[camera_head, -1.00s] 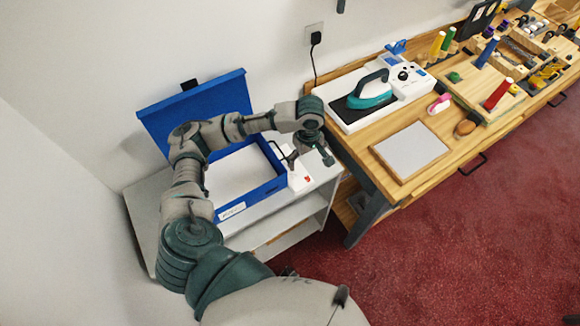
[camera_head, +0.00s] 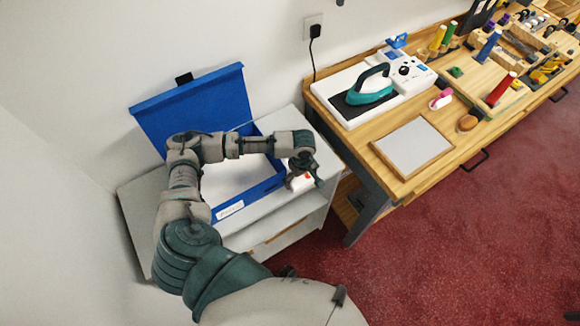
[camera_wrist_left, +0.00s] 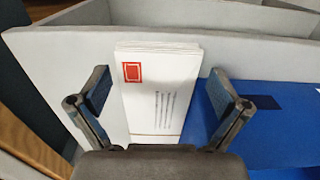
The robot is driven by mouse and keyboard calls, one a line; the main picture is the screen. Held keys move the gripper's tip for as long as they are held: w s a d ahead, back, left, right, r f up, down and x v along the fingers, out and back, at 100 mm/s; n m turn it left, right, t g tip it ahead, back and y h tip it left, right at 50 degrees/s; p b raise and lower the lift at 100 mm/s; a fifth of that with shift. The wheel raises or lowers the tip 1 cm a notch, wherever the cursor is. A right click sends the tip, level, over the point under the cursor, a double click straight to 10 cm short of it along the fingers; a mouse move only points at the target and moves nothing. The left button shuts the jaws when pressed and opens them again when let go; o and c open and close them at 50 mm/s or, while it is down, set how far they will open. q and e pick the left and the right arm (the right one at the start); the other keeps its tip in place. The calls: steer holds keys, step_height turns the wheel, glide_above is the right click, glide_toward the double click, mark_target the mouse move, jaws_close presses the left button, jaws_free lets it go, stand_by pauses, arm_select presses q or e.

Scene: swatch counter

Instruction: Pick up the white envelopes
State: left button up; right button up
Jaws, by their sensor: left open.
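The white envelopes (camera_wrist_left: 162,85) form a neat stack with a red square stamp mark and printed lines, seen in the left wrist view. In the head view the envelopes (camera_head: 303,182) show as a small white patch with a red mark, partly hidden by my left gripper. My left gripper (camera_head: 305,178) is above them; in the left wrist view its two fingers (camera_wrist_left: 160,97) are open, one on each side of the stack. My right gripper is not in view.
A blue box (camera_head: 262,190) with its lid (camera_head: 200,105) raised stands beside the envelopes on a grey cabinet (camera_head: 285,222). To the right is a wooden workbench (camera_head: 378,172) with an iron (camera_head: 370,85), a framed white board (camera_head: 412,147) and thread spools. The red floor is clear.

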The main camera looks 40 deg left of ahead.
arm_select(q)
steer(key=shift+f, duration=0.65)
steer(key=shift+d+r, duration=0.1)
steer(key=shift+d, duration=0.4)
steer(key=c, duration=0.9)
steer(key=shift+a, duration=0.25)
